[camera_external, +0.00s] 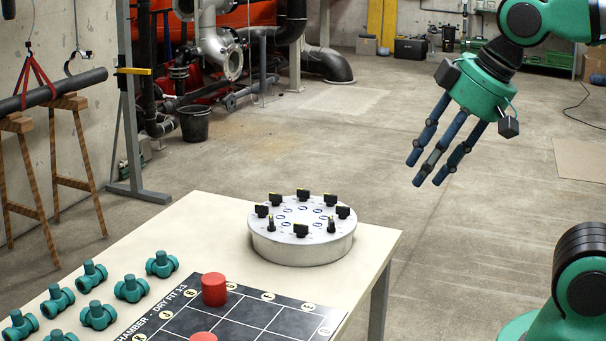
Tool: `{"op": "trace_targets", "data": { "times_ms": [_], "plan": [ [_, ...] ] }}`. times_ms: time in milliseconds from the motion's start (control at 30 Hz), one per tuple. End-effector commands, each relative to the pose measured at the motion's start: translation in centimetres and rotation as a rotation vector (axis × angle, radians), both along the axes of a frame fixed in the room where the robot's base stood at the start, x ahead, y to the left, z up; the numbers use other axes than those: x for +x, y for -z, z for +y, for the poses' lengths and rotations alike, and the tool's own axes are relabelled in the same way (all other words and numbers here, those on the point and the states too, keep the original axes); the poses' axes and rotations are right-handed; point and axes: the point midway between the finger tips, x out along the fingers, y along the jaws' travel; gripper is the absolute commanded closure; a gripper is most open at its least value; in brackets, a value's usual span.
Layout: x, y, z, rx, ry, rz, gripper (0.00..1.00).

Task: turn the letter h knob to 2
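A round pale grey drum (301,252) stands on the table. Several black knobs (301,230) ring the edge of its top, with blue markings inside the ring. The letters and numbers by the knobs are too small to read, so I cannot tell which knob is h or where it points. My gripper (428,172) is at the upper right of the picture, up in the air and apart from the drum. Its three dark blue fingers are straight, spread and empty, and point down and to the left.
On the table (195,232), several green pipe fittings (162,264) lie at the left. A dark gridded board (250,322) with red cylinders (214,289) lies in front of the drum. A bare strip runs around the drum. Trestles (48,160) with a pipe stand behind, at the left.

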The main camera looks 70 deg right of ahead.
Motion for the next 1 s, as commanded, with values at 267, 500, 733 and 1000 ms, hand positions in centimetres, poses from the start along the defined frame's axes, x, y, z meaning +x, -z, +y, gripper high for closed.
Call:
{"op": "trace_targets", "data": {
  "times_ms": [267, 500, 733, 1000],
  "plan": [
    [2.5, -2.0, -0.6, -0.008, 0.003, 0.025, 0.65],
    [7.2, -4.5, -1.9, -0.019, 0.007, 0.069, 0.65],
    [12.3, -6.4, -3.6, -0.030, 0.009, 0.113, 0.65],
    [18.4, -7.5, -6.0, -0.038, 0.012, 0.164, 0.65]
  ]
}}
